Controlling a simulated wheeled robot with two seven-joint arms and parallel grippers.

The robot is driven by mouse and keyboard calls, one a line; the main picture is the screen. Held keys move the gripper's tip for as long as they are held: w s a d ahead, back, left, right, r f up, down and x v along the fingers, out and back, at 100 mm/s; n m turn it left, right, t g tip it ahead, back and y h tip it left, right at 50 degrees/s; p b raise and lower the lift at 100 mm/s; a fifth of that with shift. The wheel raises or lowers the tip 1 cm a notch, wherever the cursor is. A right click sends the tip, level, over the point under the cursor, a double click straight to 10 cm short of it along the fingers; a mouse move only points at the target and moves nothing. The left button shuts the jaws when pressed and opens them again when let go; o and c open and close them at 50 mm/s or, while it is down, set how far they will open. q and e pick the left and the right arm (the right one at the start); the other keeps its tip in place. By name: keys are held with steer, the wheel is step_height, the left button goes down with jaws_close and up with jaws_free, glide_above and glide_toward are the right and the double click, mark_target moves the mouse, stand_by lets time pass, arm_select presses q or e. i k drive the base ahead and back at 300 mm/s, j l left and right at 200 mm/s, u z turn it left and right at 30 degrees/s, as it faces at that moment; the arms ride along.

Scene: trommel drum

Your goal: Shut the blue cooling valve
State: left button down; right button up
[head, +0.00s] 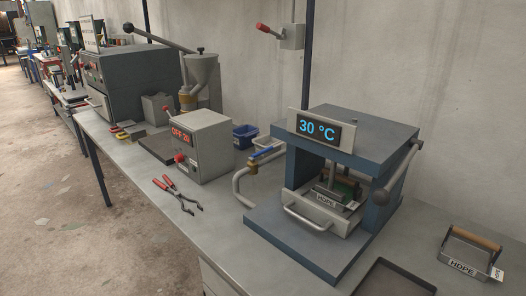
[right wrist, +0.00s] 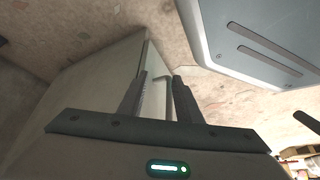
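The blue cooling valve lever (head: 261,153) sits on a brass valve body (head: 252,168) in the head view. The valve is on a bent grey pipe (head: 238,186) between the grey box with the red display and the blue press (head: 262,232). The lever extends sideways over the brass body; I cannot tell its exact angle to the pipe. My right gripper (right wrist: 158,82) shows only in the right wrist view, with a gap between its two fingers and nothing held. It is away from the valve, with floor beyond it. My left gripper is not in view.
The press display (head: 317,129) reads 30 °C. The grey control box (head: 202,148) has a red display. Red-handled pliers (head: 174,193) lie on the bench. A dark tray (head: 394,281) and an HDPE block (head: 470,256) lie at right.

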mark_target(252, 157)
steer(key=j, duration=1)
steer(key=i+j, duration=0.2)
steer(key=j, duration=0.2)
steer(key=i+j+u, duration=0.1)
steer(key=j, duration=0.25)
steer(key=i+j, duration=0.3)
steer(key=j+u, duration=0.05)
